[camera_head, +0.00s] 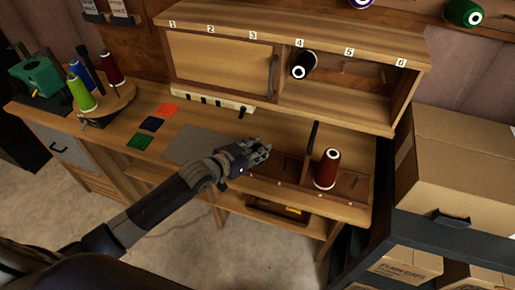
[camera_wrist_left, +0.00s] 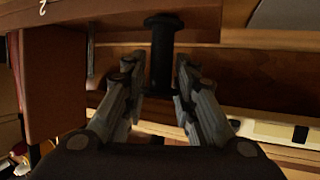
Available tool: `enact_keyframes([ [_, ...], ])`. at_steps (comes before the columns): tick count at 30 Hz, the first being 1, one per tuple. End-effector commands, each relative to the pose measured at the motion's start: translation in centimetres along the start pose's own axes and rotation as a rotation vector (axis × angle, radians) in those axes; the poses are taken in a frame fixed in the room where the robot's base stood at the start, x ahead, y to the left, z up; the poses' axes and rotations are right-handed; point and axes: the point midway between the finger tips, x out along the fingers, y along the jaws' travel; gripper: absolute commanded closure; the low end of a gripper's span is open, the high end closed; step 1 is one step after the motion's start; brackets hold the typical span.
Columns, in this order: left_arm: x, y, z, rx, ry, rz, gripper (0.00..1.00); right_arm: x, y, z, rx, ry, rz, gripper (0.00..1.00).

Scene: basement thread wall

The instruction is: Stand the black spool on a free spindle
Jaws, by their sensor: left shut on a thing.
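A black spool (camera_head: 303,65) with a pale end sits on its side at number 4 in the wall cabinet. My left gripper (camera_head: 264,152) is over the left part of the low brown tray (camera_head: 345,194). In the left wrist view its fingers (camera_wrist_left: 160,88) are shut on a slim black flanged piece (camera_wrist_left: 162,50). I cannot tell from its shape whether this is a spool. A dark red spool (camera_head: 327,168) stands in the tray, beside an upright bare black rod (camera_head: 312,138). My right gripper is not in view.
The cabinet (camera_head: 350,115) has a closed panel (camera_head: 222,62) on its left and open space with pegs on its right. A round stand (camera_head: 107,108) with several colored spools is at the far left. Cardboard boxes (camera_head: 455,160) crowd the right. A grey mat (camera_head: 195,145) lies on the bench.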

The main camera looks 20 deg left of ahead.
Motion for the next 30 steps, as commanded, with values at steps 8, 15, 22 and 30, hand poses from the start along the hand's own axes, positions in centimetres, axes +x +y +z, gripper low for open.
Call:
enact_keyframes([
  [8,0.0,0.0,0.1,0.000,0.000,0.000,0.56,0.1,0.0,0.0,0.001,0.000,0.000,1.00],
  [15,0.0,0.0,0.1,0.000,0.000,0.000,0.51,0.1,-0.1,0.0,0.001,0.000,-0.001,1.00],
  [22,-0.6,0.0,0.1,0.000,0.000,0.000,0.51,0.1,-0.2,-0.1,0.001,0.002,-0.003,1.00],
  [30,-5.3,0.0,0.3,0.002,-0.003,0.000,0.51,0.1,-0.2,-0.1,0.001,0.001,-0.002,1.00],
])
